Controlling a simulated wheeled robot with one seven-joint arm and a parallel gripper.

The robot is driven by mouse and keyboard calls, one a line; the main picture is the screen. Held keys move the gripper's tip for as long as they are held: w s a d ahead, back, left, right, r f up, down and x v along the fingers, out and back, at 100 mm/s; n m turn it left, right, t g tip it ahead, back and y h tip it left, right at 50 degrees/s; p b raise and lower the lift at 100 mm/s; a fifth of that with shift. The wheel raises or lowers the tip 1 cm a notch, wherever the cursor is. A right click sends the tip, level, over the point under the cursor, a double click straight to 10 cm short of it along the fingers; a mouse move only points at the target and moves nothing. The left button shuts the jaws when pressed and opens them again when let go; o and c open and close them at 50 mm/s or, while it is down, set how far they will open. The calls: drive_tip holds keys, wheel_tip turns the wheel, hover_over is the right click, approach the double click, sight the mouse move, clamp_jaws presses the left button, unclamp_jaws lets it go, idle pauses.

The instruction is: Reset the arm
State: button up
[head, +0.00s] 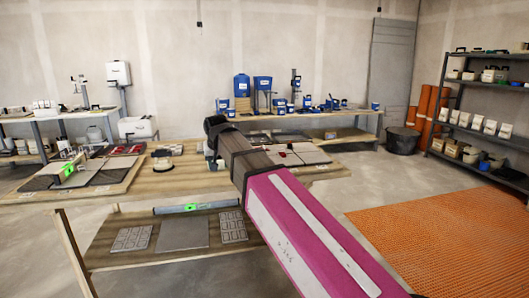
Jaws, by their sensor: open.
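My arm (300,235), with a magenta link and a dark wrist section, stretches from the lower right up to the middle of the head view. Its dark far end (215,125) is above the wooden workbench (140,190). I cannot make out my gripper or its fingers; the arm hides what lies behind it.
A grey tile with a green-lit level (68,172) is at the bench's left. The lower shelf holds another level (190,208) and a grey slab (183,234). A black bucket (402,140) and shelving (480,115) stand right. Orange matting (430,225) covers the right floor.

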drive_tip(key=s+d+f+m+g, duration=0.1)
drive_tip(key=s+d+f, duration=0.3)
drive_tip(key=d+f, duration=0.8)
drive_tip(key=s+d+f+g, duration=0.2)
drive_tip(key=s+d+f, duration=0.2)
drive_tip(key=d+f, duration=0.8)
drive_tip(key=s+d+f+m+g+h, duration=0.1)
drive_tip(key=s+d+f, duration=0.4)
drive_tip(key=d+f, duration=0.7)
drive_tip(key=shift+d+m+g, duration=0.3)
drive_tip(key=shift+s, duration=0.1)
